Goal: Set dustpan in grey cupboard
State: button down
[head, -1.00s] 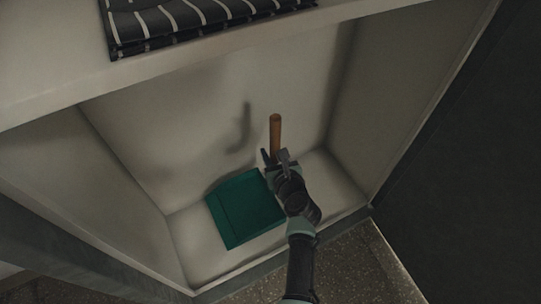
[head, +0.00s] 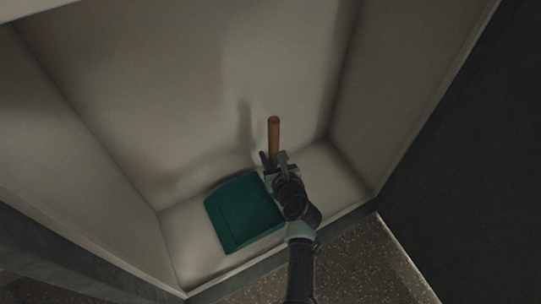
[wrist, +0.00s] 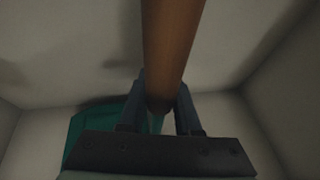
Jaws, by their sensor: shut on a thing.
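The dustpan has a teal pan (head: 243,213) and an upright wooden handle (head: 274,137). It is inside the light-walled cupboard (head: 195,100), low over its floor; I cannot tell whether it touches the floor. My gripper (head: 272,164) is inside the cupboard, shut on the dustpan low on the handle. In the wrist view the handle (wrist: 170,45) rises between the two fingers (wrist: 158,105), and part of the teal pan (wrist: 85,130) shows behind the gripper. The gripper and wrist hide where the handle meets the pan.
The cupboard's side walls stand left (head: 80,150) and right (head: 385,90) of my arm. Its front edge (head: 345,222) runs below my forearm. A dark panel (head: 470,170) stands at the right, and speckled floor (head: 350,265) lies in front. Cupboard floor to the right (head: 335,180) is clear.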

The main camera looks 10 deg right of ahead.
jog(key=shift+f+b, duration=0.35)
jog(key=shift+b, duration=0.05)
dwell(0.5)
jog(key=c, duration=0.7)
grip_release()
jog(key=shift+o, duration=0.9)
jog(key=shift+s+f, duration=0.1)
jog(key=shift+f, duration=0.1)
jog(key=shift+s+r+p, duration=0.35)
jog(key=shift+s+p, duration=0.1)
jog(key=shift+p, duration=0.1)
jog(key=p+v, duration=0.7)
jog(key=v, duration=0.5)
jog(key=shift+p, duration=0.3)
